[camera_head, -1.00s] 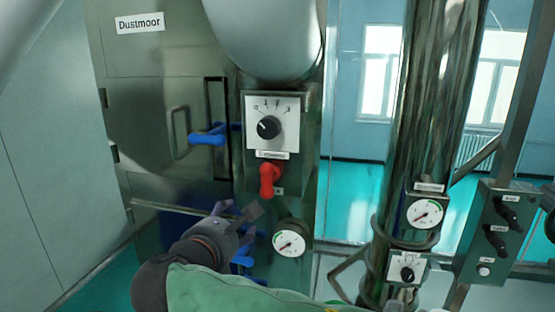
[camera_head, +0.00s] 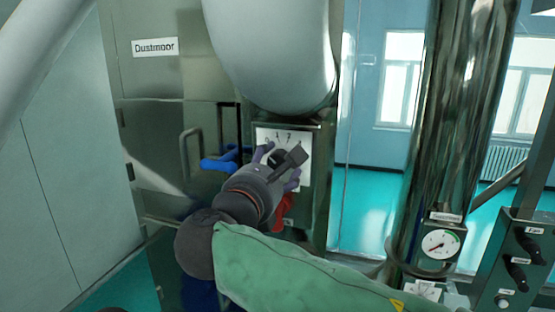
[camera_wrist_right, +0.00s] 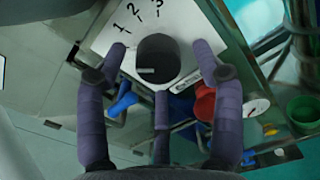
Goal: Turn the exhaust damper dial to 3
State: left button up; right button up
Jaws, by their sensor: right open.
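The exhaust damper dial is a black round knob (camera_wrist_right: 157,60) on a white plate (camera_head: 305,143) with the numerals 1, 2 and 3 showing in the right wrist view. A short pale mark shows on the knob's near face; I cannot tell which number it points at. My right gripper (camera_head: 279,166) is in front of the dial and hides most of the knob in the head view. In the right wrist view its purple fingers are open, spread on either side of the knob, with a third below; contact is not clear. My left gripper is not in view.
A red handle (camera_head: 283,213) sits just below the dial plate, partly behind my right gripper. A blue handle (camera_head: 222,161) sticks out to the left. A large pale pipe (camera_head: 272,55) hangs above. A shiny column with a gauge (camera_head: 440,243) stands at the right.

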jog(key=shift+x, duration=0.95)
